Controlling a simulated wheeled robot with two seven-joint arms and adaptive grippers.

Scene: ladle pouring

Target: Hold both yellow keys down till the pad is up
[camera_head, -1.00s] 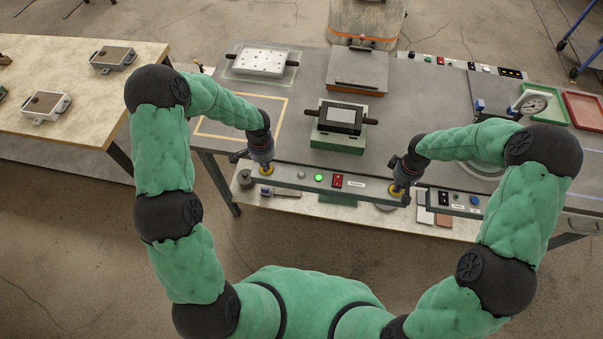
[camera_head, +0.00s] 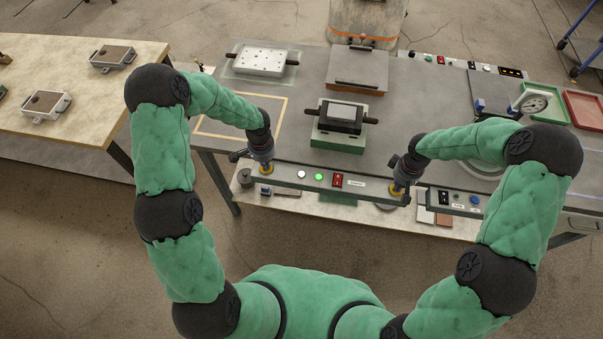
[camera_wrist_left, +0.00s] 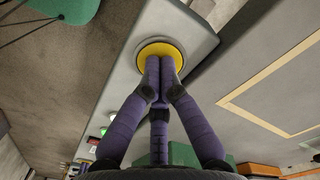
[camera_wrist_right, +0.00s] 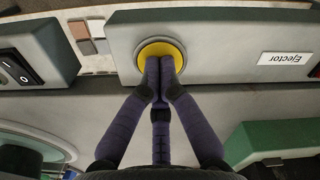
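The left yellow key (camera_wrist_left: 160,54) is a round button near the left end of the grey control bar, and my left gripper (camera_head: 265,168) has its closed fingertips on it. The right yellow key (camera_wrist_right: 160,58), near the "Ejector" label, has the closed fingertips of my right gripper (camera_head: 397,190) on it. Each key shows only around the fingertips; how far it is pressed is hard to tell. The grey pad (camera_head: 343,112) shows in the dark two-handled mould on the green base (camera_head: 338,142). It appears to stand slightly above the mould frame.
The control bar carries a lit white lamp (camera_head: 301,174), a lit green lamp (camera_head: 319,177) and a red switch (camera_head: 338,180). A dial gauge (camera_head: 532,103) and trays (camera_head: 585,110) are at the right.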

